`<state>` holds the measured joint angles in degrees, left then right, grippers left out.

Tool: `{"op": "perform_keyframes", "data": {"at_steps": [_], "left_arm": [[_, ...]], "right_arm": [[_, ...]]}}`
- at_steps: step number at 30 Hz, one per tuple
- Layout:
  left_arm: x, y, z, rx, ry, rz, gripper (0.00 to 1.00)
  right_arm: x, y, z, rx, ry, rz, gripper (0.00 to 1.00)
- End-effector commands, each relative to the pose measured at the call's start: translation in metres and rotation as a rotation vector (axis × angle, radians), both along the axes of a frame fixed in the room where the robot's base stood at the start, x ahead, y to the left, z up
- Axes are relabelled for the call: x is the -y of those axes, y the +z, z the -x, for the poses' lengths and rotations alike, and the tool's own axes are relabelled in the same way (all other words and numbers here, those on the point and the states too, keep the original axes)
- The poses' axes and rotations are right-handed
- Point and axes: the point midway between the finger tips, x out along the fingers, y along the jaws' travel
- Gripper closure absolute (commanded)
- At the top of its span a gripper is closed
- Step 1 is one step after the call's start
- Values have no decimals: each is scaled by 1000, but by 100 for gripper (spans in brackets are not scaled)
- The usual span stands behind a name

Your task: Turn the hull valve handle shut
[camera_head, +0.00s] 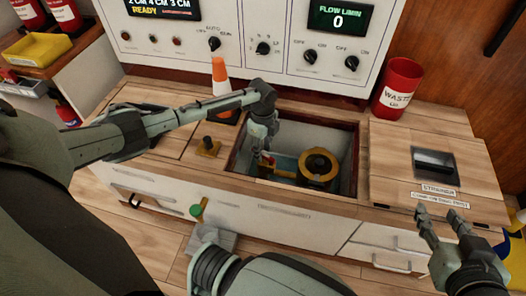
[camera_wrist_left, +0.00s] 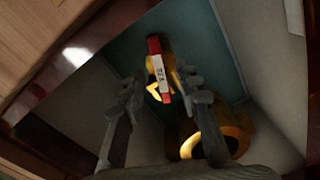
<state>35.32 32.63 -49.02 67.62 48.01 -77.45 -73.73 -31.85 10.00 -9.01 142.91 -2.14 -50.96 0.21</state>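The valve handle is a red bar with a white label (camera_wrist_left: 158,72), inside the open recess in the counter (camera_head: 345,150). In the head view only a small bit of red shows below my left gripper (camera_head: 262,146). In the left wrist view my left gripper (camera_wrist_left: 162,95) is open, with one finger on each side of the handle's line. I cannot tell whether either finger touches it. A yellow ring-shaped fitting (camera_head: 318,168) sits to the right of the handle; it also shows in the wrist view (camera_wrist_left: 215,143). My right gripper (camera_head: 441,216) is open and empty above the counter's front right.
The recess walls stand close around my left gripper. An orange and white cone (camera_head: 220,78) and a small black knob on a yellow base (camera_head: 208,146) stand left of it. A red waste bin (camera_head: 398,88) stands behind right. A control panel (camera_head: 285,45) rises at the back.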

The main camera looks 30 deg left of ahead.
Motion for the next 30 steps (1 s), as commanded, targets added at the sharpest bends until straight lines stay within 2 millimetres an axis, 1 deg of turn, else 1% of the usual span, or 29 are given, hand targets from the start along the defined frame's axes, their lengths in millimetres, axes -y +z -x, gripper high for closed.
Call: {"op": "perform_keyframes", "data": {"at_steps": [3,11,12,18,20,28,30], "left_arm": [[0,-7,0,0,0,0,67],[0,-8,0,1,0,0,67],[0,-8,0,0,0,0,68],[0,-7,0,0,0,0,93],[0,-7,0,0,0,0,100],[0,-7,0,-1,8,0,100],[0,-5,0,0,25,0,100]], "right_arm": [[-5,5,-3,31,8,-12,60],[-6,7,-4,40,11,-16,60],[-6,7,-4,39,10,-16,60],[-6,7,-4,38,10,-15,60],[-6,7,-4,38,10,-15,60],[-5,7,-3,29,8,-13,60],[3,-2,2,-22,-6,9,60]]}}
